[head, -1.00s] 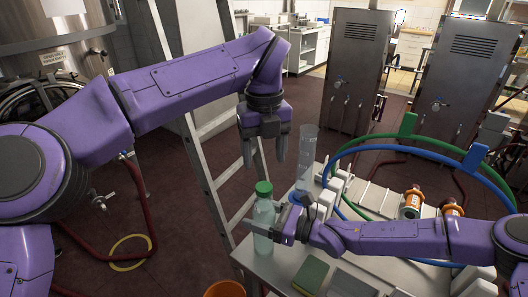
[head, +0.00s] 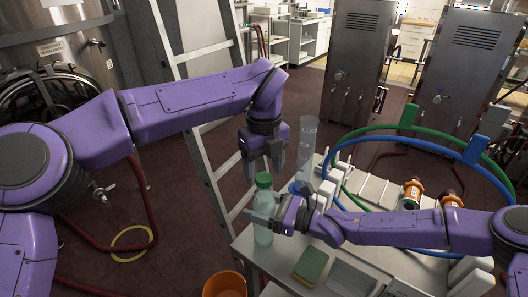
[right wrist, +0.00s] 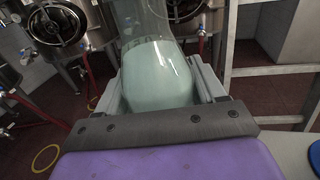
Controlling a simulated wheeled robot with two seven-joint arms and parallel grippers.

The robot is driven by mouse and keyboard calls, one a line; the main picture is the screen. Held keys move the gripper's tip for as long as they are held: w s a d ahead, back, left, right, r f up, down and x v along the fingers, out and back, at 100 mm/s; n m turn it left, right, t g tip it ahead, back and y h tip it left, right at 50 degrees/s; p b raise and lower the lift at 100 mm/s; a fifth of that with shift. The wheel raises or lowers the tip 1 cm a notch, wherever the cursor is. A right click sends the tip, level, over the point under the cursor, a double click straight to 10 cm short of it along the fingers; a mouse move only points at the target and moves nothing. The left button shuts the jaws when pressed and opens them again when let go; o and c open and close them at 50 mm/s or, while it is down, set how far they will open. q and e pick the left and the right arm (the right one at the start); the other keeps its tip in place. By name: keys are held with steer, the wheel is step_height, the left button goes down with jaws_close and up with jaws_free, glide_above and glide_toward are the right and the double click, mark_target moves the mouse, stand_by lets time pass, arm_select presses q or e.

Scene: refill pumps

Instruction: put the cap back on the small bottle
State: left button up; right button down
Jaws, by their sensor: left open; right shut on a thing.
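The small bottle (head: 263,232) is translucent with pale green liquid and stands upright at the table's left edge. My right gripper (head: 274,219) is shut on its body from the right. The bottle fills the space between the fingers in the right wrist view (right wrist: 158,75), where its top is out of frame. The green cap (head: 263,180) sits at the top of the bottle in the head view; whether it is screwed tight cannot be told. My left gripper (head: 264,167) is open and points down, its fingertips just above and around the cap, with no clear contact.
A green and yellow sponge (head: 311,266) lies on the table (head: 262,262) in front. An orange bucket (head: 224,286) is below.

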arm_select(q)
steer(key=shift+f, duration=0.75)
steer(key=c, duration=1.1)
steer(key=m, duration=1.4)
steer(key=shift+m, duration=0.4)
steer(key=o, duration=1.1)
